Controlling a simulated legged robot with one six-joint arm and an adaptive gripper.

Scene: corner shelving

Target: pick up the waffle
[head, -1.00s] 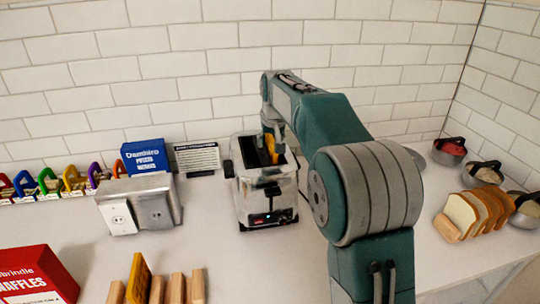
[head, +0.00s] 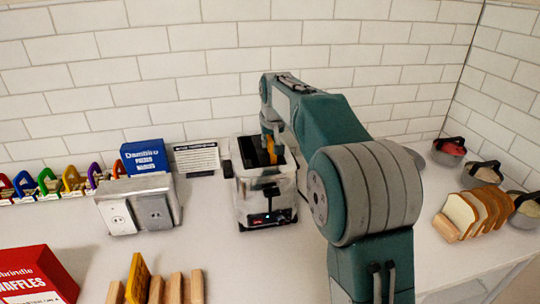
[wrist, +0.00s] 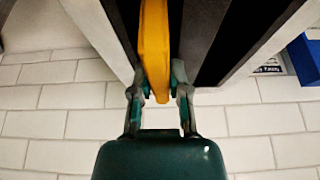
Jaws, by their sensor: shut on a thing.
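A yellow-orange waffle (head: 271,150) stands upright in a slot of the silver toaster (head: 254,200) against the back wall, its lower part hidden inside. My gripper (head: 269,134) is at the toaster's top, partly hidden by my arm. In the wrist view my gripper (wrist: 157,88) is shut on the near end of the waffle (wrist: 154,40), one finger on each side. Dark slots of the toaster (wrist: 218,35) run along both sides of it. Another waffle (head: 138,278) stands upright between wooden slats (head: 177,287) at the lower left.
A metal outlet box (head: 157,205) and blue box (head: 144,156) stand left of the toaster. A red waffle box (head: 35,275) is at the lower left. Bread slices (head: 473,210) and bowls (head: 450,146) are at the right. The counter (head: 215,250) before the toaster is clear.

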